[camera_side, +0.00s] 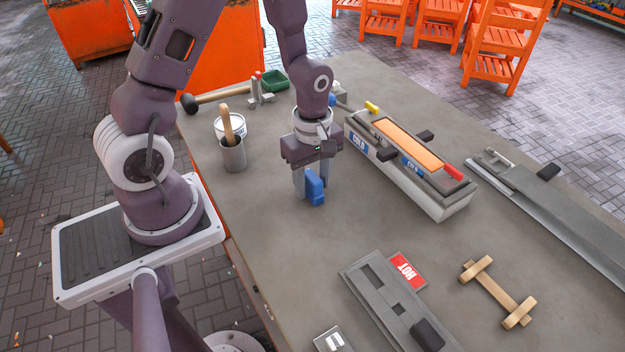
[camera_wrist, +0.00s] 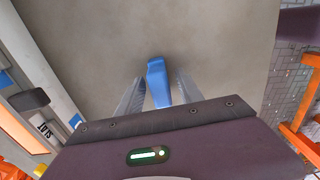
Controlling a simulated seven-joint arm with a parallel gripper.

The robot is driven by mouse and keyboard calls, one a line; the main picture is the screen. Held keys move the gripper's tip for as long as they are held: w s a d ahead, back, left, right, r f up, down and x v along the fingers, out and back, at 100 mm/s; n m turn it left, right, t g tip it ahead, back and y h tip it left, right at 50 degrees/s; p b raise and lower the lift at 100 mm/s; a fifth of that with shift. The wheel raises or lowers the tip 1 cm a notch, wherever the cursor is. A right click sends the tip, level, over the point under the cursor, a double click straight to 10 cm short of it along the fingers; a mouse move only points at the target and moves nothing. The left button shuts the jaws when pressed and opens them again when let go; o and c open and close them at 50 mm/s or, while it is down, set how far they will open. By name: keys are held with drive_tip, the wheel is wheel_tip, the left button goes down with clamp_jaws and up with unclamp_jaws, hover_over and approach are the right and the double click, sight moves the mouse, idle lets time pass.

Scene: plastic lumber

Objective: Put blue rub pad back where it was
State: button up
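The blue rub pad (camera_side: 315,188) is at my gripper, low over the bench or standing on it. Which of these holds I cannot tell. My gripper (camera_side: 309,187) points straight down with its fingers beside the pad. In the wrist view the pad (camera_wrist: 158,82) lies between the two fingers of my gripper (camera_wrist: 160,78). The fingers are apart by a little more than the pad's width. Narrow strips of bench show beside the pad near the palm. Whether the fingertips press on it is not clear.
Right of my gripper is a long grey fixture (camera_side: 437,205) with an orange strip and "COLD" labels. Left stands a grey cup (camera_side: 233,158) with a wooden handle in it. Nearer are a grey plate (camera_side: 362,287) with a red "HOT" label and a wooden piece (camera_side: 494,290). The bench (camera_side: 270,225) nearby is clear.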

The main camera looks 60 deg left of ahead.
sight(312, 176)
wheel_tip(312, 176, up, 12)
drive_tip(key=s+d+r+m+t, duration=0.2)
drive_tip(key=s+r+m, duration=0.4)
drive_tip(key=m, duration=0.3)
drive_tip(key=s+d+r+m+t, duration=0.2)
drive_tip(key=s+r+m+t, duration=0.1)
drive_tip(key=s+r+m, duration=0.4)
drive_tip(key=shift+s+d+m+t, duration=0.2)
drive_tip(key=shift+d+m+t, duration=0.15)
drive_tip(key=shift+m, duration=0.65)
